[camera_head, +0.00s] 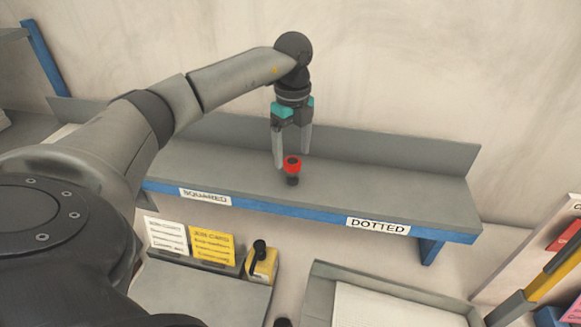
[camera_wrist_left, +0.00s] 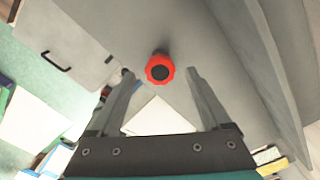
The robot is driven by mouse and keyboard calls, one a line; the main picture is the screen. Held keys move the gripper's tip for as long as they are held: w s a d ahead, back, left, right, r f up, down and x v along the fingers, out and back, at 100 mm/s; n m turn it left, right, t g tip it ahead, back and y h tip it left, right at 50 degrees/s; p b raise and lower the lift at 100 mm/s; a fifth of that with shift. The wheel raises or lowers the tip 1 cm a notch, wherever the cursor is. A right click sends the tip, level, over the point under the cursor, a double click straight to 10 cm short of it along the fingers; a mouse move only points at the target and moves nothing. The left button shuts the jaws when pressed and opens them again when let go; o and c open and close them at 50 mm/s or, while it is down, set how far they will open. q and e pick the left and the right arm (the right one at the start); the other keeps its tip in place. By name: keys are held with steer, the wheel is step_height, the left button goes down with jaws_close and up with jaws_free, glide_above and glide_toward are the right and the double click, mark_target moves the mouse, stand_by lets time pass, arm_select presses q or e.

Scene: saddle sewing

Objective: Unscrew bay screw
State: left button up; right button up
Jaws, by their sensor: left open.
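A screw with a red ribbed head (camera_head: 292,163) and a dark lower part stands upright on the grey shelf (camera_head: 400,190), between the SQUARED and DOTTED labels. My left gripper (camera_head: 291,159) points down over the shelf, open, its two grey fingers at the screw. In the left wrist view the red head (camera_wrist_left: 160,68) shows whole, with a dark centre. It lies between the lines of the open fingertips (camera_wrist_left: 163,74), with a gap on each side. I cannot tell how far the tips are from it in depth. My right gripper is not in view.
The shelf has a raised back wall (camera_head: 400,142) and a blue front edge (camera_head: 300,212). Below it stand a white card (camera_head: 167,237), a yellow card (camera_head: 212,246) and a yellow block with a black knob (camera_head: 262,267). A grey tray (camera_head: 385,287) is at lower right. The shelf right of the screw is clear.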

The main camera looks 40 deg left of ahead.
mark_target(293, 161)
arm_select(q)
steer(key=m, duration=0.6)
steer(key=shift+m, duration=0.4)
steer(key=m, duration=0.6)
steer(key=shift+m, duration=0.3)
steer(key=shift+f, duration=0.1)
steer(key=shift+f+b, duration=1.6)
steer(key=shift+f, duration=0.9)
steer(key=shift+r, duration=0.1)
jaws_close()
